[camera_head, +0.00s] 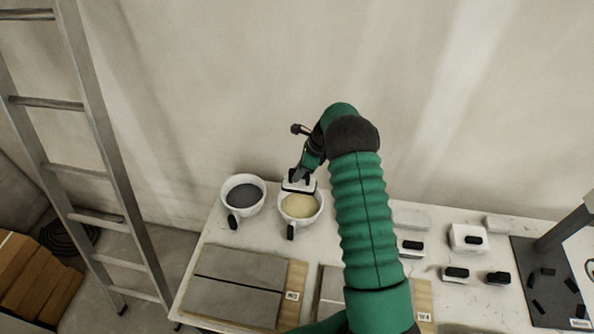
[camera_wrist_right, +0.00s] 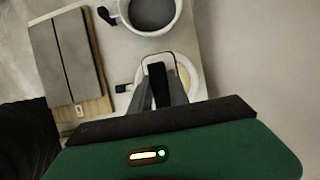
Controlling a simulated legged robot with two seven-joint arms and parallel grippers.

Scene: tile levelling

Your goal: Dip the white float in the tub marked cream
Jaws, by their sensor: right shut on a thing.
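The white float (camera_head: 299,187) with a dark handle is held in my right gripper (camera_head: 301,176), which is shut on it. The float is over the back rim of a white tub (camera_head: 286,219) with pale cream-yellow contents (camera_head: 299,206). I cannot tell whether the float touches the contents. In the right wrist view the float (camera_wrist_right: 146,60) lies across the tub (camera_wrist_right: 197,78) and hides part of it. I cannot read a mark on the tub. My left gripper is not in view.
A white tub with dark grey contents (camera_head: 243,195) stands left of the cream one. Grey tiles on a board (camera_head: 240,280) lie in front. Several black-handled pieces, including a white float (camera_head: 467,237), lie right of my arm. A ladder (camera_head: 100,140) stands at the left.

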